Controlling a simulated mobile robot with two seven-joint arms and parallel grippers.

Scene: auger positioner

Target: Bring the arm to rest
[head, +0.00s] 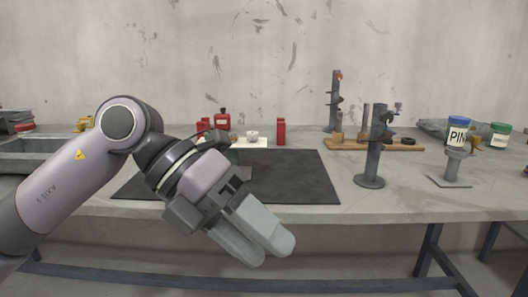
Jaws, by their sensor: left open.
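My left arm comes in from the left with a raised elbow. Its gripper (254,244) points down and to the right, in front of the table's front edge. The two pale fingers lie close side by side in this view, with nothing seen between them. The gripper is open and empty. It hides part of the black mat (292,178) on the grey table (330,208). My right gripper does not show.
A dark stand (376,150) is on the table right of the mat. Behind it, a wooden board (375,144) carries several parts. A jar labelled PIN (458,131) sits on a pedestal (451,170). Red containers (281,131) stand behind the mat. A grey tray (40,150) is at left.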

